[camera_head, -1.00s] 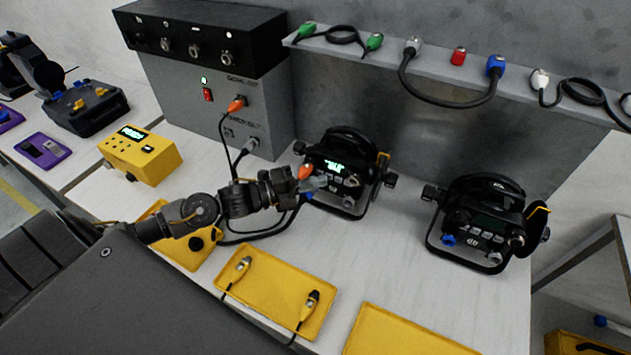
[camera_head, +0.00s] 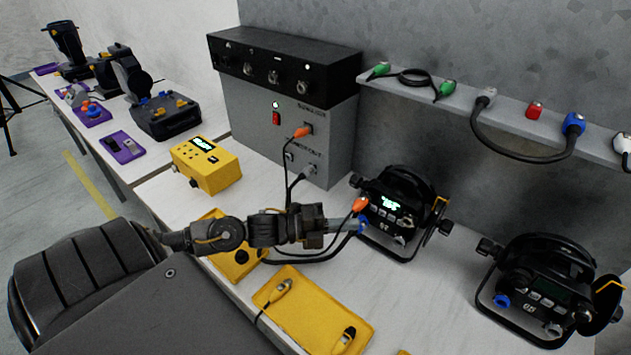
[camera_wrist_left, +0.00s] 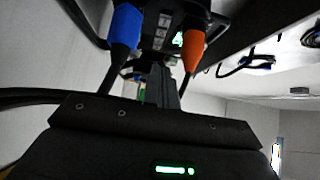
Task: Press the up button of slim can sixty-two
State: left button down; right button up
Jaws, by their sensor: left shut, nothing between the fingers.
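A black slim can (camera_head: 397,208) with a lit green display stands on the table, an orange plug (camera_head: 360,205) and a blue plug (camera_head: 362,227) at its left side. Its number is too small to read surely. A second black can (camera_head: 540,283) with a dark display stands to its right. My left gripper (camera_head: 352,225) is shut and empty, its fingertips just left of the lit can's front panel. In the wrist view, the shut fingers (camera_wrist_left: 161,85) point at the can between the blue plug (camera_wrist_left: 126,24) and the orange plug (camera_wrist_left: 194,50). The up button cannot be told apart. My right gripper is out of view.
A grey power box (camera_head: 290,125) with cables stands behind the gripper. A shelf (camera_head: 400,90) with connectors runs along the wall. Yellow trays (camera_head: 310,318) lie in front, and a yellow box (camera_head: 205,165) stands left. Table between the cans is clear.

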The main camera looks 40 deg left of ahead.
pick_arm(q)
jog(key=b+v, duration=0.1)
jog(key=v, duration=0.5)
jog(key=shift+s+a+f, duration=0.2)
jog(key=shift+f, duration=0.05)
dwell(0.5)
